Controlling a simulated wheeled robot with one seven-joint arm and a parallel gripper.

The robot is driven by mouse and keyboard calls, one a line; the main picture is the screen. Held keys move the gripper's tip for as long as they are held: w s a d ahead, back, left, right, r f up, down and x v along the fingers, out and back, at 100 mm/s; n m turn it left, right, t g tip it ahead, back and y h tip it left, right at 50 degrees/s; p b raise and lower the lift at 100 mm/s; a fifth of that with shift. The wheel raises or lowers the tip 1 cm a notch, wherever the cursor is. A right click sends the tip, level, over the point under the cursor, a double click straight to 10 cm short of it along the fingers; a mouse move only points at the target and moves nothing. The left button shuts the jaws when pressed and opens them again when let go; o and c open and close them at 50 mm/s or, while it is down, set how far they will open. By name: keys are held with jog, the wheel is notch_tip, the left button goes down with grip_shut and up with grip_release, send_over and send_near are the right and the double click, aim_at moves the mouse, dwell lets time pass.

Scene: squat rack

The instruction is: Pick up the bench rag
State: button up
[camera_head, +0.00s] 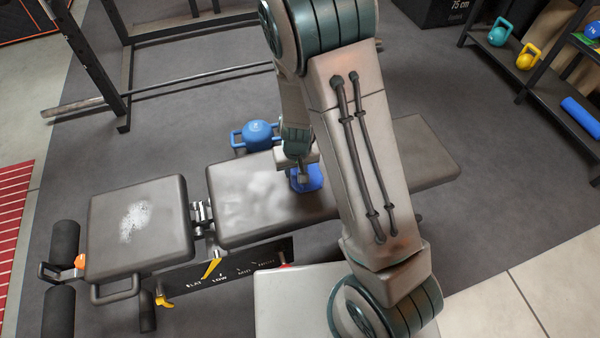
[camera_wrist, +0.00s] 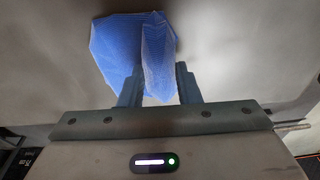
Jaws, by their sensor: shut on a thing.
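The bench rag (camera_head: 306,179) is a blue cloth on the grey bench pad, partly hidden under my gripper in the head view. It also shows in the wrist view (camera_wrist: 115,48), bunched and folded between the fingers. My gripper (camera_head: 301,178) points down over the pad and is shut on the rag. In the wrist view the fingertips (camera_wrist: 160,85) press the cloth from both sides. The bench pad (camera_head: 235,190) is right below or behind the rag; I cannot tell whether the rag still touches it.
A blue kettlebell (camera_head: 257,136) stands on the floor behind the bench. The bench seat (camera_head: 135,225) has a white chalk patch. Rack uprights (camera_head: 95,65) stand at the upper left. A shelf (camera_head: 530,75) with kettlebells and a blue roller is at the right.

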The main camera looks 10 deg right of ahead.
aim_at(295, 170)
jog(key=shift+r, duration=0.15)
notch_tip(295, 170, up, 5)
jog(key=p, duration=0.3)
jog(key=s+d+r, duration=0.6)
jog(key=d, duration=0.4)
jog(key=shift+s+p, duration=0.15)
jog(key=shift+p, duration=0.3)
jog(key=shift+a+r, duration=0.1)
jog(key=shift+o, duration=0.9)
jog(key=shift+c, duration=0.5)
